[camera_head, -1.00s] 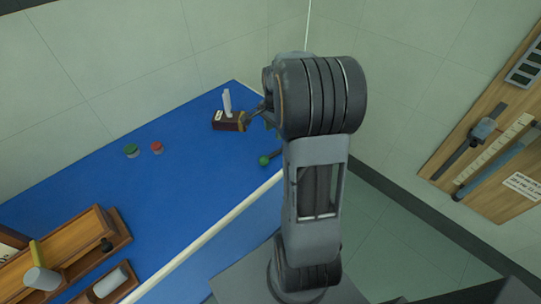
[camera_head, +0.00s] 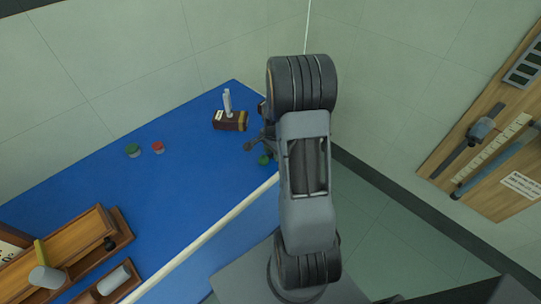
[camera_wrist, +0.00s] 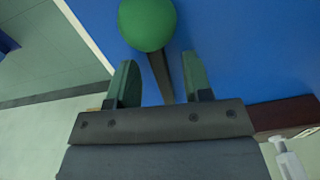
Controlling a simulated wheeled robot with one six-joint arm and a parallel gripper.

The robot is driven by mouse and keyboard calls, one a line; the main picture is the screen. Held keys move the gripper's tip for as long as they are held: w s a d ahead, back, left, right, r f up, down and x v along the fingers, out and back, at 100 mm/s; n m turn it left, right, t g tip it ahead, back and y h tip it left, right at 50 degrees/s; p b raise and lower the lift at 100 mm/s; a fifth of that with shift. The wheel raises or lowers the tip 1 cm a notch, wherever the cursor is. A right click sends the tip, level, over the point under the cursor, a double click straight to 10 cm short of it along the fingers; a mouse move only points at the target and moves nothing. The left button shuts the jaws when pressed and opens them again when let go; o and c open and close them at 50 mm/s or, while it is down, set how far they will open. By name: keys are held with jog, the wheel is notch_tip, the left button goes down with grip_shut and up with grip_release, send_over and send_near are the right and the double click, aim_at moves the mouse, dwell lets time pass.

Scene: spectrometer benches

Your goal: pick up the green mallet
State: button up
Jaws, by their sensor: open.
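The green mallet (camera_wrist: 147,24) lies on the blue bench top. In the wrist view its round green head is at the top and its dark handle runs down between my fingers. In the head view only its green head (camera_head: 264,160) shows, beside my arm; the rest is hidden. My gripper (camera_wrist: 159,80) is open, with a finger on either side of the handle line, and nothing is held. Whether the fingers are level with the handle or above it I cannot tell. In the head view my gripper (camera_head: 257,143) is partly hidden behind my arm.
A dark brown block (camera_head: 230,121) with a pale upright piece stands near the back corner. A green-topped item (camera_head: 133,151) and a red-topped item (camera_head: 158,148) sit farther left. Wooden trays (camera_head: 75,250) stand at lower left. A pale strip (camera_head: 205,240) edges the bench.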

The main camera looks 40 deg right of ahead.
jog(key=shift+f, duration=0.15)
grip_shut()
dwell(0.4)
